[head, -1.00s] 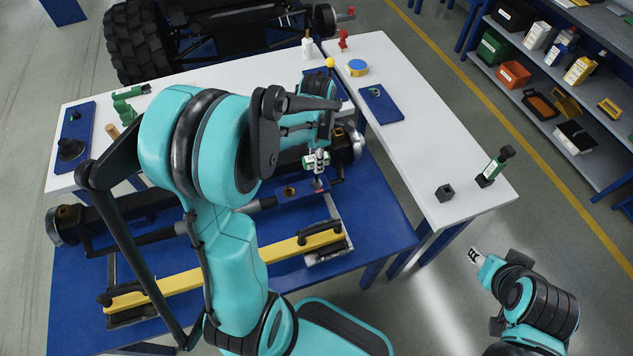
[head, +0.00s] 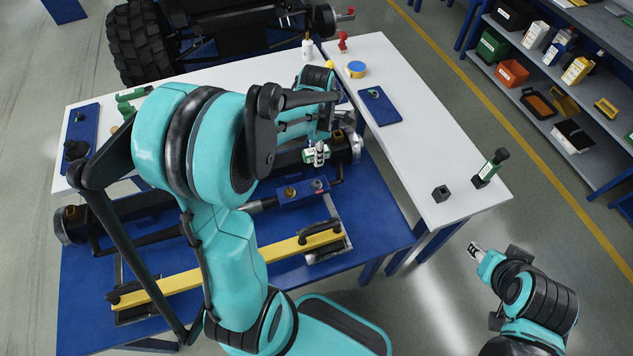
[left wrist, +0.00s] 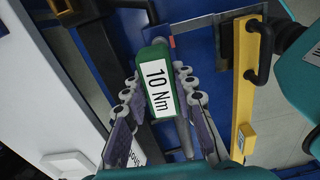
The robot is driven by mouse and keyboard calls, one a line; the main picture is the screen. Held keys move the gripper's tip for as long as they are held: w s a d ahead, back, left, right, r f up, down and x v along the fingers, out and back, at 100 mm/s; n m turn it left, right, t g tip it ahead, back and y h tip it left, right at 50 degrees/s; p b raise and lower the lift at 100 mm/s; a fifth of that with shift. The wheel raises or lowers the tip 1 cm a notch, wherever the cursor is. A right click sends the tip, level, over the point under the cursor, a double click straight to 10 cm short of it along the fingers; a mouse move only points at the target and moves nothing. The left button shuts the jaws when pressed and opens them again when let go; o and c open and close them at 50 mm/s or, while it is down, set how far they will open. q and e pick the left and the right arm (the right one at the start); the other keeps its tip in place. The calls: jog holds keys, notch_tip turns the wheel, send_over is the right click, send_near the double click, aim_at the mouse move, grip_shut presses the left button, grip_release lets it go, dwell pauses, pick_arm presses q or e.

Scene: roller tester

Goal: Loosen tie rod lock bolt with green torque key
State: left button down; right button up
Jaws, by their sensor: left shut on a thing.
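My left gripper (head: 318,153) is shut on a green torque key with a white "10 Nm" label; the key (left wrist: 158,80) shows between the finger pads in the left wrist view. It hangs above and just behind a small blue block (head: 300,195) on the tester's rod assembly. The block carries a brass-coloured bolt (head: 290,191) and a greyish-red bolt (head: 317,184). The key appears apart from both bolts; its tip is hidden. My right gripper (head: 474,250) is off the table at lower right, and its finger opening is too small to judge.
A yellow bar (head: 230,268) with black handles lies in front on the blue bench (head: 385,225). A stocked shelf is at right.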

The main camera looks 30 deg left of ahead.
pick_arm(q)
jog(key=shift+f, duration=0.1)
jog(key=m, duration=0.4)
jog(key=shift+m, duration=1.1)
jog(key=m, duration=0.2)
jog(key=shift+m, duration=0.3)
jog(key=m, duration=0.3)
jog(key=shift+m, duration=0.3)
jog(key=shift+m, duration=0.6)
jog(key=m, duration=0.4)
